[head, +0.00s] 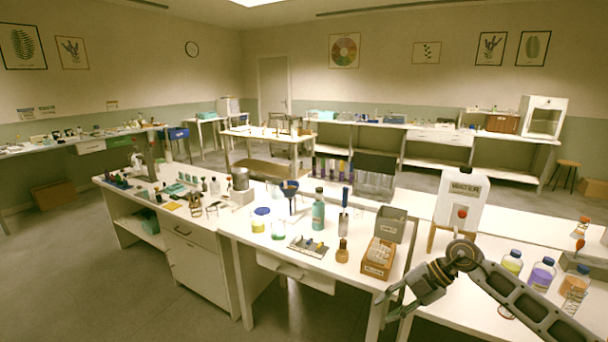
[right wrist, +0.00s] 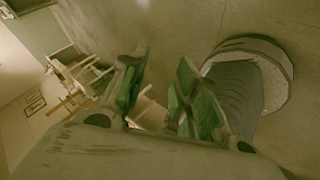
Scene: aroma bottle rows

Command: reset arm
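My right gripper (head: 388,305) hangs at the front edge of the white bench (head: 345,268), in front of the wooden box, with its arm coming in from the right. In the right wrist view the two green-padded fingers of my right gripper (right wrist: 160,85) stand apart with nothing between them. My left arm and gripper do not show in the head view.
On the bench near my right arm are a wooden box (head: 379,258), a grey bin (head: 391,224), a white water container (head: 462,198) and a purple-filled bottle (head: 541,274). A green bottle (head: 318,212) stands further left. The floor (head: 120,290) at left is clear.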

